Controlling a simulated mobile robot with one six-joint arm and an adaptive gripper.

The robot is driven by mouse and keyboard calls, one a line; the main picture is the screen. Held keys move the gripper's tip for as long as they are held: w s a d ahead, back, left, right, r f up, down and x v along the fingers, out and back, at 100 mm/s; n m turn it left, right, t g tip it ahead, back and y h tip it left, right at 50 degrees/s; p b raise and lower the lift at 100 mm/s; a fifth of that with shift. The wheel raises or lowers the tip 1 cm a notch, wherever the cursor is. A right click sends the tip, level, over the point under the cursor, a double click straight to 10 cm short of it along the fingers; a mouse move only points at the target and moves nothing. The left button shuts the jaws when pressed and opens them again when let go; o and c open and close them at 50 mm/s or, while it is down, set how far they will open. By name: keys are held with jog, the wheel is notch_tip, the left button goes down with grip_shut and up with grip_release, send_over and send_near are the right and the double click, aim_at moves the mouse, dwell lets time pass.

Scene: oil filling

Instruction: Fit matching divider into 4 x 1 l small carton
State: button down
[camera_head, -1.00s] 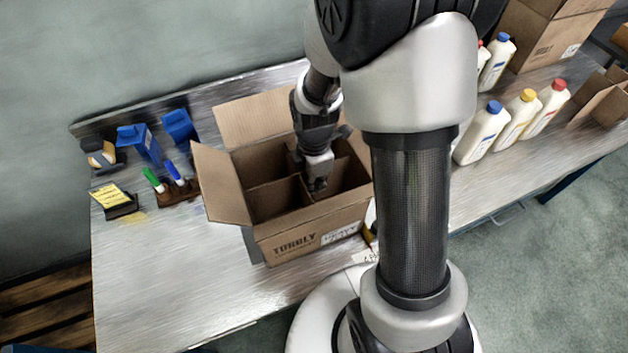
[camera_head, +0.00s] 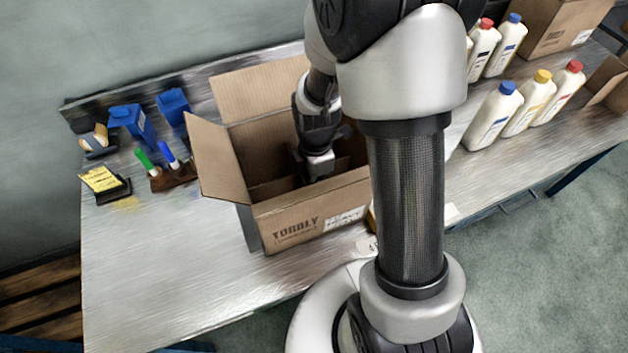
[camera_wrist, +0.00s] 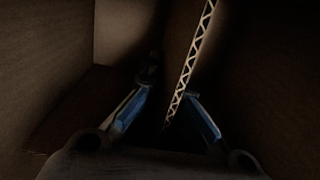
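The open brown carton (camera_head: 285,228), printed TORBLY, stands on the metal table with its flaps spread out. The cardboard divider (camera_head: 272,188) is down inside it, below the rim and partly hidden by my arm and the front wall. My gripper (camera_head: 318,172) reaches into the carton from above. In the wrist view, my gripper (camera_wrist: 168,92) has its fingers apart, with the divider's corrugated top edge (camera_wrist: 188,70) running between them, closer to the right finger. The dark interior hides the divider's lower part and whether it touches the carton floor.
Blue cartons (camera_head: 132,122) and a pen holder (camera_head: 172,177) with markers stand left of the carton. Several white bottles (camera_head: 493,115) and a larger box (camera_head: 545,30) stand at the right. The table's front left is clear.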

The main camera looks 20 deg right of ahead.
jog(key=c, duration=1.7)
grip_release()
jog(key=shift+d, duration=0.1)
notch_tip(320, 180, up, 12)
